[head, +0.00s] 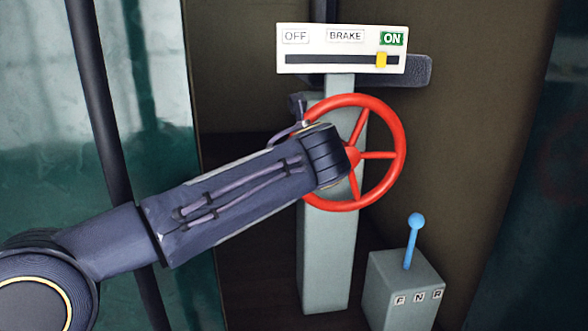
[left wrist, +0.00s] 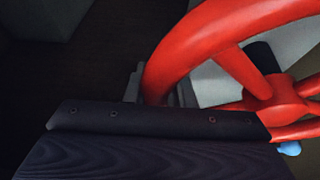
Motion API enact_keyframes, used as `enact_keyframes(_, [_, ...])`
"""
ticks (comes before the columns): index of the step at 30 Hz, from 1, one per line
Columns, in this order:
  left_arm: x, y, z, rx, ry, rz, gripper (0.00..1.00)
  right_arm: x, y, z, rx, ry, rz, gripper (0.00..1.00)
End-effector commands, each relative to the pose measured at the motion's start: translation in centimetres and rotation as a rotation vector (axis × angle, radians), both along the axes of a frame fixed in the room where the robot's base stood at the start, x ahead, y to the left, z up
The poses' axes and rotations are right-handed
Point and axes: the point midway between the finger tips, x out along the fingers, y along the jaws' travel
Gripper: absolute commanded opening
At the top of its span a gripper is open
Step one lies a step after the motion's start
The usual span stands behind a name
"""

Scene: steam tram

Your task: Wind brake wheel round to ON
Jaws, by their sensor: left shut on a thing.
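The red brake wheel (head: 399,150) stands on a grey-green post (head: 328,260), with several spokes and a hub. The white brake plate (head: 345,68) above reads OFF at left, BRAKE in the middle and ON at right. Its yellow marker (head: 381,60) is near the right end of the dark slot, under the left part of the green ON label (head: 392,39). My left arm covers the wheel's left side in the head view. In the left wrist view my left gripper (left wrist: 150,107) is shut on the wheel's rim (left wrist: 185,50); the fingertips are mostly hidden.
A grey box (head: 400,290) with a blue-knobbed lever (head: 415,240) and F, N, R labels stands low at right of the post. A dark pole (head: 95,100) runs behind my left arm. Open space lies right of the wheel before the brown wall.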

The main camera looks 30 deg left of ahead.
Motion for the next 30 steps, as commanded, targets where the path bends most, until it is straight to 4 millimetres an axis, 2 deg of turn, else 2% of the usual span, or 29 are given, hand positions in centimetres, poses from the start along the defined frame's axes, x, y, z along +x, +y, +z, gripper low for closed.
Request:
enact_keyframes(9, [0.02,0.01,1.05,0.077,0.047,-0.002,0.00,0.00,-0.01,0.01,0.000,0.000,0.000,0.36])
enact_keyframes(23, [0.02,0.01,1.18,0.083,0.050,-0.001,0.00,0.00,-0.01,0.01,0.000,0.000,0.000,0.36])
enact_keyframes(24, [0.02,0.01,1.18,0.083,0.050,-0.002,0.28,0.00,-0.01,0.01,0.000,0.000,0.000,0.36])
enact_keyframes(28, [0.02,0.00,1.15,0.082,0.050,-0.002,0.44,0.00,-0.01,0.01,0.000,0.000,0.000,0.36])
enact_keyframes(30, [0.02,0.01,1.14,0.082,0.050,-0.001,0.44,0.00,-0.01,0.01,0.000,0.000,0.000,0.36])
